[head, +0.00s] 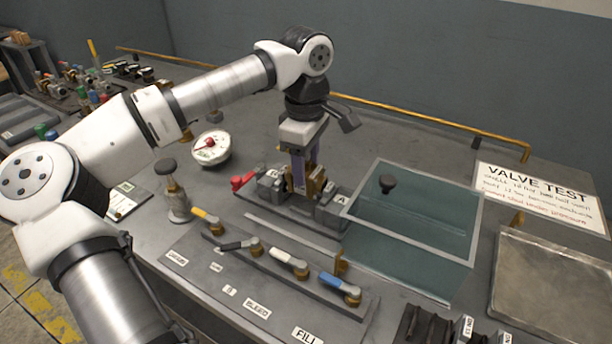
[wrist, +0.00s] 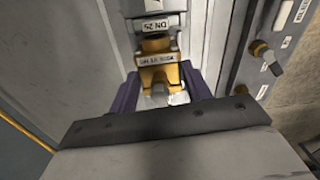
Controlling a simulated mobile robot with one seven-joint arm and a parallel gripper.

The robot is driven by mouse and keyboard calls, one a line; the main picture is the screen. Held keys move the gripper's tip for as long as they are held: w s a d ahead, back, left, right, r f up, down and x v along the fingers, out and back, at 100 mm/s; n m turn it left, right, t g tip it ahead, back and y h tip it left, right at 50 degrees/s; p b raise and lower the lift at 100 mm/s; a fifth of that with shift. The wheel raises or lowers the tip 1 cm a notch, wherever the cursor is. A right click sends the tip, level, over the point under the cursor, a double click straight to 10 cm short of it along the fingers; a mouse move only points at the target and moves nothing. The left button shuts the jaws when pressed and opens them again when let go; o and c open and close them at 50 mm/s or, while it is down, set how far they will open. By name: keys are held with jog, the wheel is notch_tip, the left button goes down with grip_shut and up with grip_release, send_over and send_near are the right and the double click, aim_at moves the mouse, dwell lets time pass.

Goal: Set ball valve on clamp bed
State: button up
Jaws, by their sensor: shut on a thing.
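My gripper (head: 302,172) points down over the clamp bed, its purple fingers shut on a brass ball valve (head: 317,184). In the wrist view the valve (wrist: 158,72) sits between the purple fingers of my gripper (wrist: 160,88) and bears a small white label. The clamp bed has grey blocks (head: 328,212) on either side of the valve, and a red handle (head: 242,182) at its left end. In the wrist view a DN 25 label (wrist: 157,25) shows just beyond the valve. Whether the valve touches the bed is hidden by the fingers and blocks.
A glass-walled water tank (head: 410,225) stands right of the clamp. In front is a panel with several coloured levers (head: 288,262). A round gauge (head: 211,149) and a brass fitting (head: 176,200) stand to the left. A metal tray (head: 550,285) lies at the right.

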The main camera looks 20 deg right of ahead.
jog(key=shift+f, duration=1.8)
jog(key=shift+f, duration=0.1)
jog(key=o, duration=1.5)
notch_tip(320, 180, up, 12)
jog(key=shift+r, duration=0.15)
